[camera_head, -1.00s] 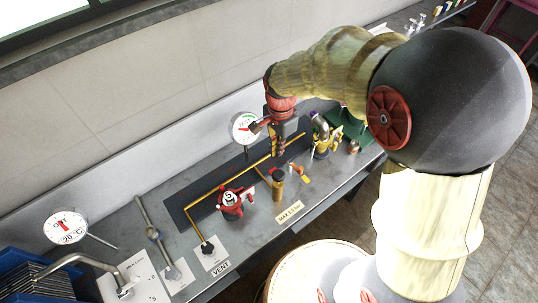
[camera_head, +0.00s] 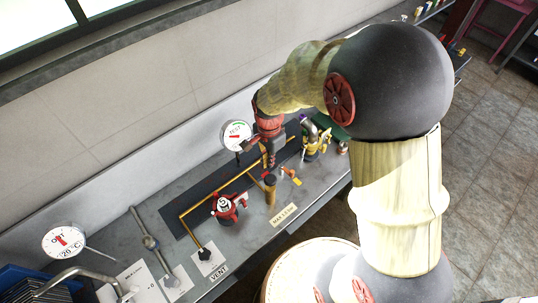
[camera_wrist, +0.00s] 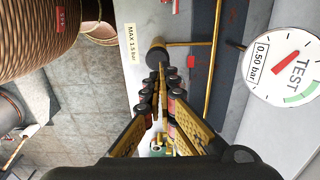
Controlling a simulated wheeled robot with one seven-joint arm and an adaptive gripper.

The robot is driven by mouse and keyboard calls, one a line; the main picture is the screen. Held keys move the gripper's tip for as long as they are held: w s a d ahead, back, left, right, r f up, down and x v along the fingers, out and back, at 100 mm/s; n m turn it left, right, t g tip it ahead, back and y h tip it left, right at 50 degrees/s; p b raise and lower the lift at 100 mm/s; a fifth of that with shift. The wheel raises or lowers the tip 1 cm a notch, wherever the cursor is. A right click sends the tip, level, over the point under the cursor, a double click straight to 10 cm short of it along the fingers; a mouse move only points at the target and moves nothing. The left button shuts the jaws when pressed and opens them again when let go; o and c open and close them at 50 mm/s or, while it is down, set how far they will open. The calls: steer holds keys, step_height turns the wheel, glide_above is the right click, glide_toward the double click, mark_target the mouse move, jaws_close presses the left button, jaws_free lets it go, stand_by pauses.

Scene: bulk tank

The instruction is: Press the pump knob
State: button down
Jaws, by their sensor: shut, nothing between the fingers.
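The pump knob (camera_head: 270,179) is the dark round top of an upright brassy cylinder (camera_head: 270,195) on the grey bench. It shows in the wrist view as a dark knob (camera_wrist: 157,50) just beyond my fingertips. My gripper (camera_head: 269,162) points down over the knob, its fingers together and empty. In the wrist view my gripper (camera_wrist: 159,80) has its dark fingertips near the knob's lower edge. I cannot tell whether they touch it. A round test gauge (camera_head: 236,135) stands behind; in the wrist view the gauge (camera_wrist: 287,66) has a red needle and reads 0.50 bar.
A red-handled fitting (camera_head: 227,208) stands left of the pump, and a brass pipe (camera_head: 205,199) runs behind. A label reading MAX 1.5 bar (camera_head: 283,215) lies in front. Yellow and grey fittings (camera_head: 313,140) stand close on the right. A temperature gauge (camera_head: 64,241) is far left.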

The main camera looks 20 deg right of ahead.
mark_target(269, 177)
step_height(269, 177, down, 8)
steer(key=shift+f+p, duration=0.15)
steer(key=shift+p, duration=0.2)
steer(key=shift+f, duration=0.1)
step_height(269, 177, down, 3)
steer(key=shift+f+b, duration=0.2)
steer(key=shift+b, duration=1.05)
steer(key=shift+r, duration=0.1)
steer(key=shift+r+p, duration=0.4)
steer(key=shift+r, duration=0.05)
step_height(269, 177, up, 13)
steer(key=p, duration=0.1)
stand_by(1.4)
